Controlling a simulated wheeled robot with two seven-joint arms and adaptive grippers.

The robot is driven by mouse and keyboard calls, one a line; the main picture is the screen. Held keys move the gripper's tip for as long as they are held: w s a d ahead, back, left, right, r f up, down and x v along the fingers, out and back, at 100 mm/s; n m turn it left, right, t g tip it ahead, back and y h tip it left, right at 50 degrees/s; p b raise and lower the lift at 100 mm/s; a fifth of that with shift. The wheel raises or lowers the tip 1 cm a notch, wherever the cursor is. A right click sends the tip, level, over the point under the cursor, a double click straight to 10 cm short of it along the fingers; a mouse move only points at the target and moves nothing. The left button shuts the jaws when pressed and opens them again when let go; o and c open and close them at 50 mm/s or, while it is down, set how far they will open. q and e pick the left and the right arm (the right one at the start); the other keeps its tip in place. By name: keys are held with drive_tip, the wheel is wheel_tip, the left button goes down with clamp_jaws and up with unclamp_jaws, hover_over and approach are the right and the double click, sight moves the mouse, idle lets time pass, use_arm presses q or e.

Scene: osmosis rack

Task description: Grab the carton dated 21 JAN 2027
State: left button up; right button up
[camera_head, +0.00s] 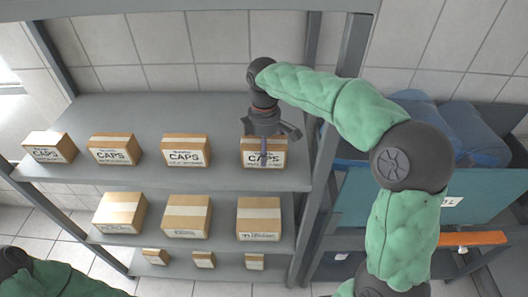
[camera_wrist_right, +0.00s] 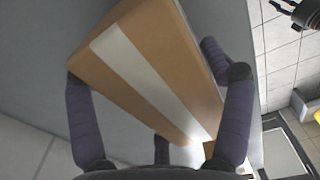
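Four-sided cardboard cartons marked CAPS stand in a row on the top shelf: one at the far left (camera_head: 49,147), one beside it (camera_head: 113,150), one in the middle (camera_head: 184,151) and one at the right end (camera_head: 279,153). Their small print, including dates, is too small to read. My right gripper (camera_head: 268,140) is at the right-end carton, partly hiding its front. In the right wrist view, its spread fingers (camera_wrist_right: 155,85) are on either side of a brown carton with a pale tape strip (camera_wrist_right: 145,75); firm contact cannot be told. My left gripper is not in view.
More cartons stand on the shelf below (camera_head: 186,216) and the lowest shelf (camera_head: 204,260). A grey rack post (camera_head: 325,160) rises close to the right of my gripper. A teal bin (camera_head: 360,195) stands beyond it. The top shelf's back (camera_head: 150,112) is clear.

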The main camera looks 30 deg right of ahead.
drive_tip(key=c, duration=0.4)
